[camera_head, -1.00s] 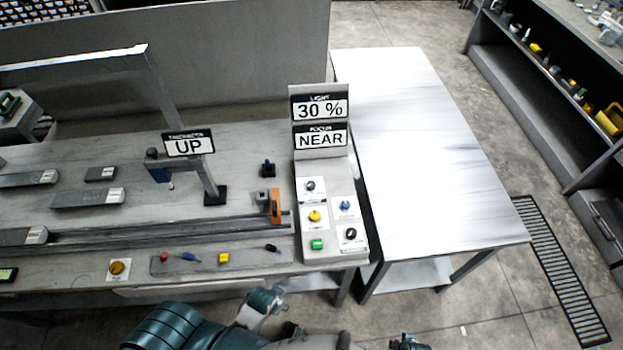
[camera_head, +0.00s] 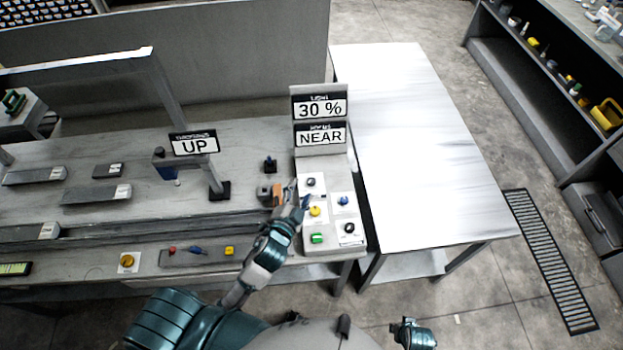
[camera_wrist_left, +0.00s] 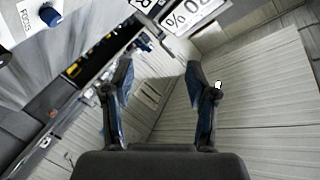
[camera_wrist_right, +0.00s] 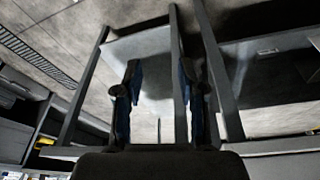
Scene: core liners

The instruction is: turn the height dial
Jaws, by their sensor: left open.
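The control panel (camera_head: 323,247) carries several knobs: a black knob (camera_head: 310,182), a blue knob (camera_head: 343,200), a yellow knob (camera_head: 315,211), another black knob (camera_head: 349,228) and a green one (camera_head: 317,238). Which is the height dial cannot be read. My left gripper (camera_head: 299,195) is open above the panel's left edge, beside the upper black knob, apparently holding nothing. In the left wrist view its fingers (camera_wrist_left: 160,72) are apart; a blue knob (camera_wrist_left: 50,15) by a FOCUS label shows at upper left. My right gripper (camera_wrist_right: 157,72) is open and empty, low at the front.
Signs read "30 %" (camera_head: 320,108), "NEAR" (camera_head: 320,137) and "UP" (camera_head: 194,145). An orange-and-grey block (camera_head: 268,194) is just left of my left gripper. A bare table (camera_head: 420,150) stands to the right. A shelf (camera_head: 560,110) is at far right.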

